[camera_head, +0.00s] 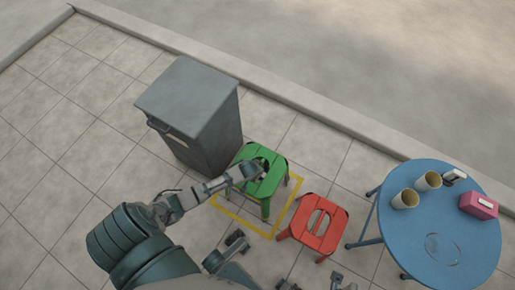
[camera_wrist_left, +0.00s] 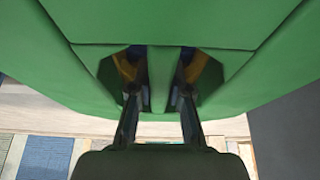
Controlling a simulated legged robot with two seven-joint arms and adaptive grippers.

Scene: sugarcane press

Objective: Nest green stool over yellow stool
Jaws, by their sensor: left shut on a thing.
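The green stool (camera_head: 270,182) stands upright, or nearly so, beside the grey bin; I cannot tell whether its feet touch the floor. My left gripper (camera_head: 257,170) is shut on its seat, at the slots in the top. In the left wrist view, the fingers (camera_wrist_left: 160,92) reach into two openings of the green seat (camera_wrist_left: 205,22). Yellow and blue patches show through these openings; I cannot tell what they belong to. No yellow stool can be made out in the head view. Dark parts at the bottom edge may include my right gripper, but its jaws are unclear.
A yellow square outline (camera_head: 238,219) is marked on the tiles around the green stool. A red stool (camera_head: 329,240) stands to its right. A blue round table (camera_head: 450,210) holds two cups (camera_head: 405,199) and a pink box (camera_head: 478,206). The grey bin (camera_head: 195,110) is close behind left.

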